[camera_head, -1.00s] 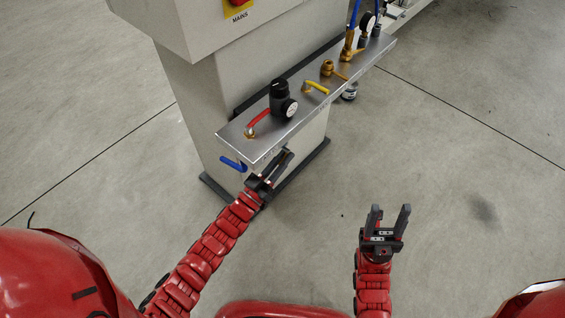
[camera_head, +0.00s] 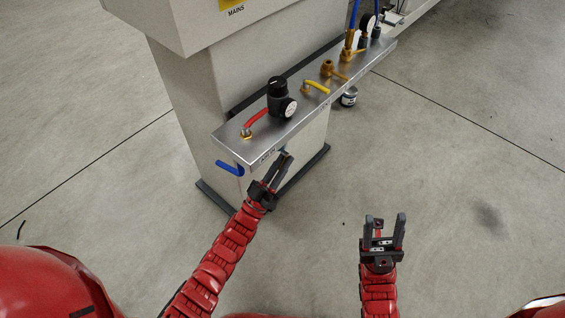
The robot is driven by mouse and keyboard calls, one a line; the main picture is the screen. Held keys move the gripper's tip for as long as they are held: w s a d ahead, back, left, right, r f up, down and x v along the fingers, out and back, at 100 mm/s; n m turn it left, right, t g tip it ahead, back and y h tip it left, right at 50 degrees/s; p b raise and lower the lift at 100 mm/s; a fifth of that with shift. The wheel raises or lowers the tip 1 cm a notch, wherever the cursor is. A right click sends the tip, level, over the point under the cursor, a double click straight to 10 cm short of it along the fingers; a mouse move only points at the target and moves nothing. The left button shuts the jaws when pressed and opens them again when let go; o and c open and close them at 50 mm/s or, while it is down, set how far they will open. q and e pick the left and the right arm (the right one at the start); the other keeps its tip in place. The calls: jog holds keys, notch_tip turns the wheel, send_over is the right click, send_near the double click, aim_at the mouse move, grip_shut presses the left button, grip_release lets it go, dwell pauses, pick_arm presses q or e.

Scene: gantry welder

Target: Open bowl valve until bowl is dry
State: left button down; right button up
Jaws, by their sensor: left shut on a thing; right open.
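A black regulator with a round gauge (camera_head: 280,98) stands on a metal shelf (camera_head: 235,143) fixed to a grey column. My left gripper (camera_head: 283,163) is at the shelf's front edge, below the regulator. It is shut on a small part there, which I take to be the bowl valve; the fingers and the shelf hide it. I cannot see the bowl or any water in it. My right gripper (camera_head: 384,225) is open and empty, over bare floor to the right, away from the shelf.
A red lever (camera_head: 257,117), a yellow lever (camera_head: 317,87) and brass fittings (camera_head: 329,68) sit along the shelf. A blue lever (camera_head: 229,168) sticks out at its left end. Floor in front is clear.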

pick_arm(q)
jog(key=c, duration=0.9)
grip_release()
jog(key=shift+s+d+r+h, duration=0.2)
jog(key=shift+d+h, duration=0.1)
jog(key=shift+d, duration=0.05)
jog(key=shift+c, duration=0.2)
jog(key=shift+a, duration=0.1)
jog(key=shift+a+f, duration=0.1)
jog(key=shift+f, duration=0.05)
jog(key=p+v, duration=0.2)
jog(key=v, duration=0.5)
jog(key=shift+s, duration=0.2)
